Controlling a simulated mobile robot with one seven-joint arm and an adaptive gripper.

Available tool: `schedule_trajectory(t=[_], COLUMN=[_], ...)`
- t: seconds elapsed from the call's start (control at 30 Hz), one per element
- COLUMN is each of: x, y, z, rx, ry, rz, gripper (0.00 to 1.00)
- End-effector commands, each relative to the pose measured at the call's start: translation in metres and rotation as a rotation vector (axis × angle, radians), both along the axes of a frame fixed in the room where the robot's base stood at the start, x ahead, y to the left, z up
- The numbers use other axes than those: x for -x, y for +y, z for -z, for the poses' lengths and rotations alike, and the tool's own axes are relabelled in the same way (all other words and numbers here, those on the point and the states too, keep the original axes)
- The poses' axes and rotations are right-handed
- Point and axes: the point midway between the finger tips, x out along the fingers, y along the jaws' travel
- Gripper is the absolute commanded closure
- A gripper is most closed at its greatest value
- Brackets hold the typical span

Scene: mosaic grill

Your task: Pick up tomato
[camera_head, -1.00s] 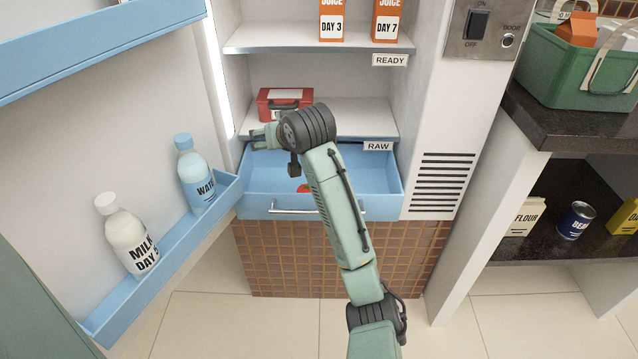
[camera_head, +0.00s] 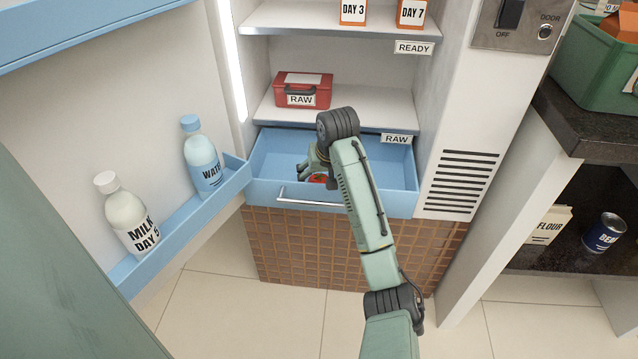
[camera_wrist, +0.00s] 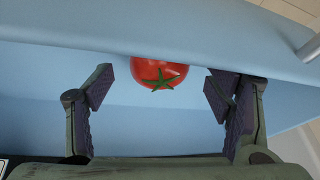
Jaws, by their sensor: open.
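A red tomato (camera_wrist: 158,72) with a green stem lies in the open blue drawer (camera_head: 275,160) of the fridge. In the wrist view it sits between and just beyond the two fingertips, close to the drawer's wall. In the head view only a small part of the tomato (camera_head: 316,179) shows, behind my gripper and arm. My gripper (camera_head: 310,172) points down into the drawer. In the wrist view my gripper (camera_wrist: 158,90) is open and empty, with dark pads on both fingers. I see no contact with the tomato.
The drawer's front has a metal handle (camera_head: 310,198). A red RAW box (camera_head: 303,90) stands on the shelf above. At the left, the open door's rack (camera_head: 185,222) holds a water bottle (camera_head: 201,155) and a milk bottle (camera_head: 125,213). A counter (camera_head: 590,125) stands at the right.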

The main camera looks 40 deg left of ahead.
Motion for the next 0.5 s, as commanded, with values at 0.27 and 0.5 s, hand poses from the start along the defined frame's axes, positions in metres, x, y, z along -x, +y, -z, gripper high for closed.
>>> schedule_trajectory(t=[0.27, 0.5], x=[-0.005, -0.005], y=[0.007, 0.007], z=[0.020, 0.020], rx=[-0.001, -0.001], ry=[0.000, 0.000], rz=[0.001, 0.001], gripper=[0.26, 0.32])
